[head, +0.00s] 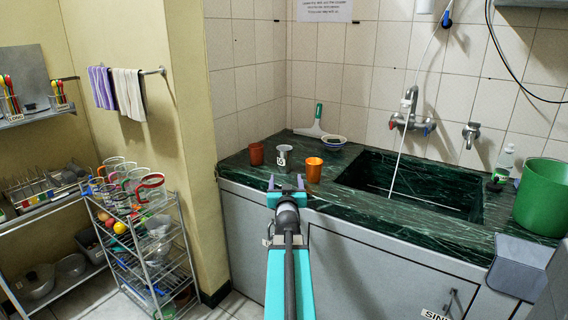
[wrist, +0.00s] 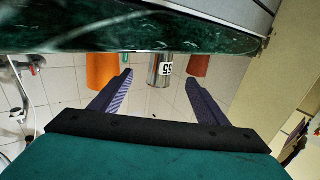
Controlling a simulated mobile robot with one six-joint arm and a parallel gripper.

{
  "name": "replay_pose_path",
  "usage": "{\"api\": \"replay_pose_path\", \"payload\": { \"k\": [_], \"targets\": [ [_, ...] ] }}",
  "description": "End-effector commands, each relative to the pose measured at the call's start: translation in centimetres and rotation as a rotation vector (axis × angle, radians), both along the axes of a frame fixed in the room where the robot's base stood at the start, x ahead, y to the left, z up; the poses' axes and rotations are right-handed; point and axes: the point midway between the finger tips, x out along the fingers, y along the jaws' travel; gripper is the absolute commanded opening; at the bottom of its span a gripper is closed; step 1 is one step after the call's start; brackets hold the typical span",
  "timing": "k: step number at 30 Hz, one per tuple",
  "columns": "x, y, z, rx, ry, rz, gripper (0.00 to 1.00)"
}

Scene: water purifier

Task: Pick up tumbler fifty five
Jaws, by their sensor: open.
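A metal tumbler (head: 281,155) stands upright on the green marble counter, between two other tumblers. In the wrist view the picture is upside down, and this metal tumbler (wrist: 153,76) shows a white label reading 55. My gripper (head: 286,182) is at the counter's front edge, just in front of the tumbler. In the wrist view my gripper (wrist: 159,79) is open, with the tumbler seen between its fingers and apart from them. Nothing is held.
A brown tumbler (head: 256,154) stands left and an orange tumbler (head: 314,170) right, close by.

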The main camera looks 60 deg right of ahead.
Motion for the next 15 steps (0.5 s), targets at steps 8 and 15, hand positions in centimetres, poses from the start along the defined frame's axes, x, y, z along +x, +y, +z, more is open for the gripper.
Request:
{"api": "replay_pose_path", "payload": {
  "k": [8, 15],
  "targets": [
    [0.1, -0.1, 0.0, 0.001, 0.001, 0.0, 0.69],
    [0.8, -1.2, -0.1, 0.002, 0.001, 0.0, 0.69]
  ]
}}
